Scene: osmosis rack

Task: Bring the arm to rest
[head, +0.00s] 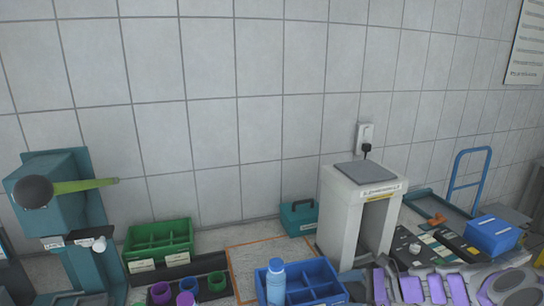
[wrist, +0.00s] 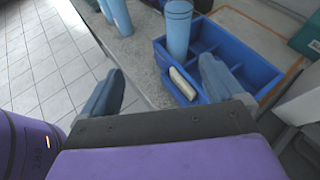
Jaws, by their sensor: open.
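My gripper (wrist: 161,68) shows in the wrist view with its two blue-grey fingers spread wide and nothing between them. It is above and in front of the edge of the counter (wrist: 150,84), near a blue divided tray (wrist: 262,76). The right finger overlaps part of the tray in the picture; I cannot tell how far apart they are. In the head view, purple and grey parts that seem to be my arm fill the lower right, and the fingers cannot be made out there.
A blue bottle (head: 275,283) stands in the tray. Open tiled floor (wrist: 40,70) lies at left in the wrist view.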

